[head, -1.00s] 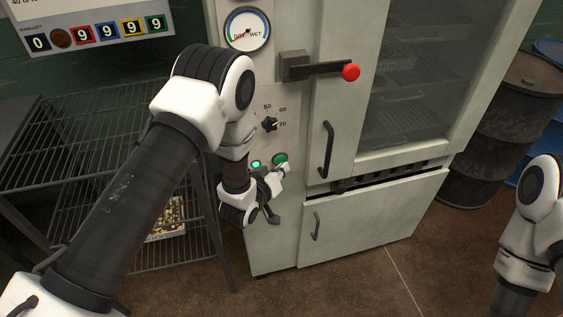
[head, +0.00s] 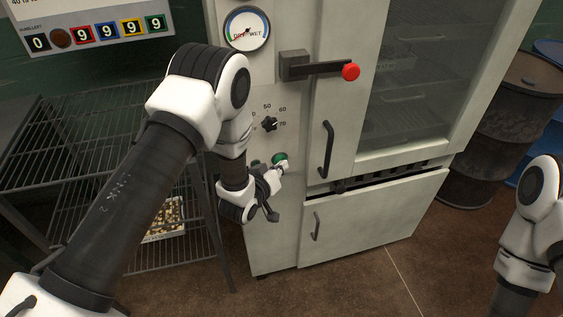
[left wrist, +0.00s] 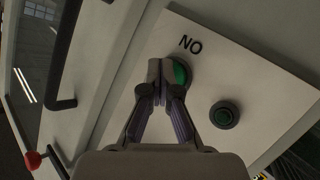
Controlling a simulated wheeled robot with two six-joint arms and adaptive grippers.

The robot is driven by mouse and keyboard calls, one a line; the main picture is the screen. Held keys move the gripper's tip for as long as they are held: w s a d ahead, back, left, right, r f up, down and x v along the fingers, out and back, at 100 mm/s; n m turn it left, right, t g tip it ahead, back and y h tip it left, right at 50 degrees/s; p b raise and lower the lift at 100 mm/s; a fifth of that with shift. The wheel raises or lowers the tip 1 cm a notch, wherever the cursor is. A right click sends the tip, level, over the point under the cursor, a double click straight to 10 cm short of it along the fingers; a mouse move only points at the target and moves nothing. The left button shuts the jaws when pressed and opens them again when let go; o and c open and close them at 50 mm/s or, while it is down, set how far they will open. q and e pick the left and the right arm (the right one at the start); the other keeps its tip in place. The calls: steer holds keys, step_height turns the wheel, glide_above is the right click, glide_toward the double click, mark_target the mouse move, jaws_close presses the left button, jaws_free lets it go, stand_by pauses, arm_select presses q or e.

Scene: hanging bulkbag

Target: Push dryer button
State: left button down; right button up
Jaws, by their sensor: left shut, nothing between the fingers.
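The dryer (head: 375,215) is a tall pale cabinet with a control strip on its left side. A large green button (head: 280,158) sits low on that strip. In the left wrist view the green button (left wrist: 180,73) is partly hidden behind the fingertips. My left gripper (head: 285,165) is shut and empty, its tips over the button's edge and seemingly touching it. It also shows in the left wrist view (left wrist: 163,72).
A black dial (head: 269,124) and a dry/wet gauge (head: 247,29) are above the button. A red-tipped lever (head: 350,72) and door handle (head: 327,150) stick out to the right.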

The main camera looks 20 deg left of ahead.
arm_select(q)
steer(key=shift+s+d, duration=0.15)
steer(key=shift+s, duration=0.15)
steer(key=s+d+p, duration=0.1)
steer(key=s+d, duration=0.2)
steer(key=s, duration=0.2)
steer(key=shift+d, duration=0.2)
steer(key=shift+a, duration=0.1)
